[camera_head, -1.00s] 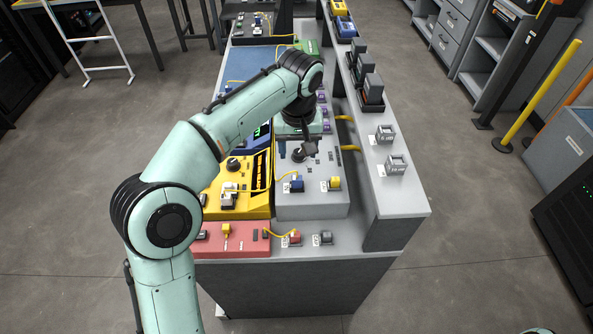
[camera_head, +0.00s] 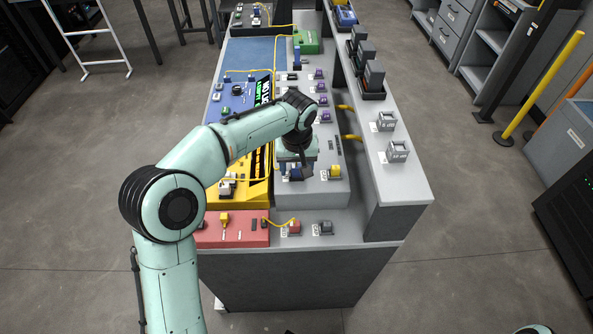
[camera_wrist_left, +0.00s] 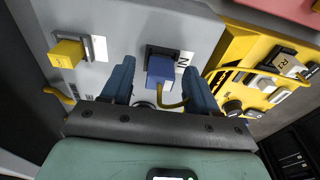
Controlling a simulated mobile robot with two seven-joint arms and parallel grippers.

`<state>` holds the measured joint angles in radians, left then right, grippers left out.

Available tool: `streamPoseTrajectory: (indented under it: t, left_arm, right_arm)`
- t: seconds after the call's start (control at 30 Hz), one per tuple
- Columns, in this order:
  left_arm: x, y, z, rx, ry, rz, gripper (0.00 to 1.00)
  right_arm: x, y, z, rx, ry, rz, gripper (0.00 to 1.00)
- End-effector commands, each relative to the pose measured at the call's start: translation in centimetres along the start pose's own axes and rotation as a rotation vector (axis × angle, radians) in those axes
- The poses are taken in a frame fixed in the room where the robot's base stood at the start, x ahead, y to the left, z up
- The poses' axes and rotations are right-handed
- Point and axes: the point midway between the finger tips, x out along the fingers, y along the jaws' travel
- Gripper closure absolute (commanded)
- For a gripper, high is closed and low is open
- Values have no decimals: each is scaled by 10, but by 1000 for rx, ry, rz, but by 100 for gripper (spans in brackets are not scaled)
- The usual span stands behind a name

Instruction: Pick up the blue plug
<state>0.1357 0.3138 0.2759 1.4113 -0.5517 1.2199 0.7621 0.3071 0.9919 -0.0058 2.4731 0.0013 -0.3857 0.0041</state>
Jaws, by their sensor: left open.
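The blue plug (camera_wrist_left: 160,70) sits in a dark socket on the grey panel in the left wrist view, with a yellow cable running from it toward my gripper. My left gripper (camera_wrist_left: 161,74) is open, and its two dark blue fingers show on either side of the plug without visibly closing on it. In the head view, my left gripper (camera_head: 299,167) points down over the grey panel (camera_head: 318,190) and partly hides the blue plug (camera_head: 290,175). My right gripper is not in view.
A yellow plug (camera_wrist_left: 67,54) sits in the same panel; it also shows in the head view (camera_head: 335,171). A yellow unit (camera_wrist_left: 262,88) with a cable lies beside the panel. A red unit (camera_head: 230,236) is in front. A raised grey shelf (camera_head: 400,190) stands to the right.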

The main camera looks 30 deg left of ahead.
Motion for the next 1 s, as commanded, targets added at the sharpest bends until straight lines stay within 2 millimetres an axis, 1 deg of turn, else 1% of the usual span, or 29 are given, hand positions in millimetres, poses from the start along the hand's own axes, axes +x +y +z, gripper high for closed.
streamPoseTrajectory:
  t: [0.17,0.2,0.27,0.3,0.37,0.63,0.77,0.87,0.97,1.0]
  left_arm:
    - [0,0,0,0,1,0,40]
    - [0,0,0,0,1,0,44]
    - [0,0,0,0,1,0,63]
    - [0,0,0,0,1,0,76]
    - [0,0,0,0,1,0,96]
    - [-1,0,0,0,1,0,96]
    - [-5,0,-1,0,2,1,96]
    - [-14,0,-2,0,3,2,96]
    - [-30,1,-4,1,5,2,96]
    - [-38,1,-6,0,6,3,96]
  right_arm:
    - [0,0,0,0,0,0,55]
    - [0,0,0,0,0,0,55]
    - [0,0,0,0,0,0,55]
    - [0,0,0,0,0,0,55]
    - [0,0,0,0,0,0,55]
    - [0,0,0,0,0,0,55]
    - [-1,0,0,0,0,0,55]
    - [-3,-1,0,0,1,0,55]
    - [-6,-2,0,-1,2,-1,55]
    - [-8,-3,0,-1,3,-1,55]
